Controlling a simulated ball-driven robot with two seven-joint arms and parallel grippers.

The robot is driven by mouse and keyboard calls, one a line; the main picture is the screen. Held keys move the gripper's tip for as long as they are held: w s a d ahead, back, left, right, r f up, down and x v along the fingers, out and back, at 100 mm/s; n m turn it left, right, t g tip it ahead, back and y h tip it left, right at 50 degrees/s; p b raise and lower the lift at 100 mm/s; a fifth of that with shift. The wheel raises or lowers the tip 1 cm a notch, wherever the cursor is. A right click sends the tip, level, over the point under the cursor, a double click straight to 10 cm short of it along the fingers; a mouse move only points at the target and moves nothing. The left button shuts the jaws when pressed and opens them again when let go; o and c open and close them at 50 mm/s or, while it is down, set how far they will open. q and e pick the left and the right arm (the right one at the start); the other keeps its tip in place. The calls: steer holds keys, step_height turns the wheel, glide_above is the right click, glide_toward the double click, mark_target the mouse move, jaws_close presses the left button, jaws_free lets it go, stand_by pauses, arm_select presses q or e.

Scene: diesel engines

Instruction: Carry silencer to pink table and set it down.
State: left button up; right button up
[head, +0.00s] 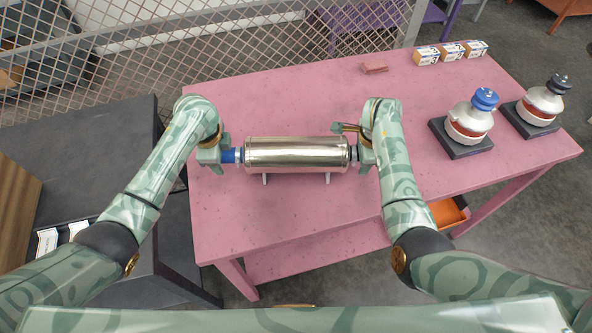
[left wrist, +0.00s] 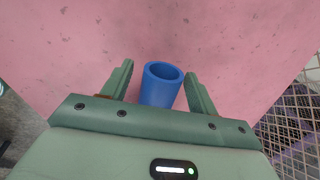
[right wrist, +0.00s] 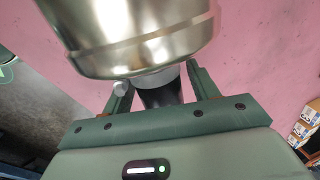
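The silencer (head: 297,154) is a shiny metal cylinder lying crosswise above the pink table (head: 290,210), its small feet seeming to rest on the top. My left gripper (head: 226,155) is at its blue left end pipe. In the left wrist view the open fingers (left wrist: 160,85) stand on either side of the blue pipe (left wrist: 160,88), with gaps. My right gripper (head: 362,153) is at the dark right end pipe. In the right wrist view its fingers (right wrist: 161,88) straddle the dark pipe (right wrist: 160,95) with small gaps, below the silencer body (right wrist: 130,35).
Two grey-and-red parts, one blue-topped (head: 470,118) and one black-topped (head: 544,100), stand on black bases at the table's right. A dark table (head: 90,140) stands left. The table front is clear.

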steer(key=shift+r, duration=0.4)
arm_select(q)
step_height(320, 180, up, 12)
steer(key=s, duration=0.2)
steer(key=shift+s+f, duration=0.15)
arm_select(e)
step_height(320, 180, up, 11)
steer(key=s, duration=0.2)
steer(key=shift+s, duration=0.15)
steer(key=shift+f, duration=0.1)
